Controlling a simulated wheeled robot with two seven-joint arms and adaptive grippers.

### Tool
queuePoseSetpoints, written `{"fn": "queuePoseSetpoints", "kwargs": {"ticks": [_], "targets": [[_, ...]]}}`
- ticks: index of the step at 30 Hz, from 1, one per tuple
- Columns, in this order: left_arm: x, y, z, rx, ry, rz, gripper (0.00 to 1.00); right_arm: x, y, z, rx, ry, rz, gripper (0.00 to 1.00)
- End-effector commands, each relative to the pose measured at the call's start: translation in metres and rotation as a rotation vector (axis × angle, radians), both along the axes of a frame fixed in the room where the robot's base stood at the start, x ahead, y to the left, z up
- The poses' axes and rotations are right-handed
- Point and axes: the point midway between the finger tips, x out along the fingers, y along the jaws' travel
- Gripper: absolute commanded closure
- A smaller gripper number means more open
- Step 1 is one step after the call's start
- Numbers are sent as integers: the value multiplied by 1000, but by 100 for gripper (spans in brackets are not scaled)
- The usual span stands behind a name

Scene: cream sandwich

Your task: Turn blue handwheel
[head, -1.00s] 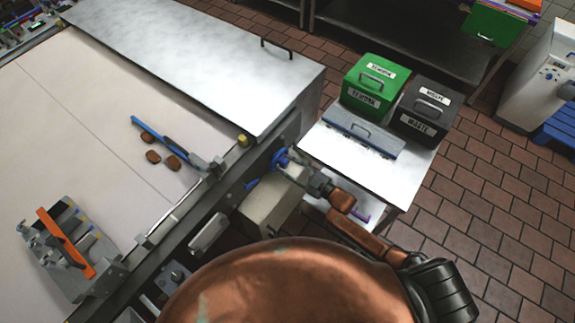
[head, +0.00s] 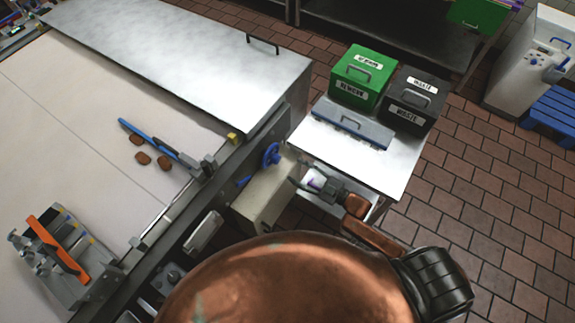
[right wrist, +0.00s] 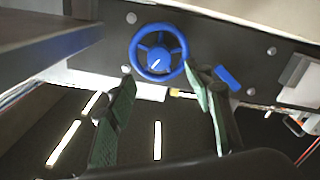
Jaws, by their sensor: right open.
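The blue handwheel (head: 271,155) is mounted on the dark side panel of the conveyor machine, above a cream box. In the right wrist view the handwheel (right wrist: 158,53) faces me, with spokes and a pale pointer mark at its hub. My right gripper (head: 298,172) is open and empty, to the right of the handwheel and apart from it. In the right wrist view its two fingers (right wrist: 165,85) are spread below the wheel, with clear space between them. The left gripper is not in view.
A blue lever (right wrist: 228,78) sits right of the wheel on the panel. A side table (head: 385,170) holds a green bin (head: 350,90), a black waste bin (head: 405,115) and a grey-blue lidded tray (head: 350,125). Brown biscuits (head: 143,158) lie on the belt.

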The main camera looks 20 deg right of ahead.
Motion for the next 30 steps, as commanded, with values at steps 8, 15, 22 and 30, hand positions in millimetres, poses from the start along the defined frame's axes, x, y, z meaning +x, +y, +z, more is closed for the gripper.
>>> {"fn": "queuePoseSetpoints", "kwargs": {"ticks": [8, 15, 22, 30], "targets": [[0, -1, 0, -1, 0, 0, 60, -21, -16, 0, 1, -1, 0, 53], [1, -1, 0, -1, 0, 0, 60, -22, -17, 0, 1, -1, 0, 53], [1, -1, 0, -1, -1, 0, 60, -20, -36, -37, -22, 72, -68, 53], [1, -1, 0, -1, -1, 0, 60, -104, -137, -270, -135, 585, -450, 53]]}}
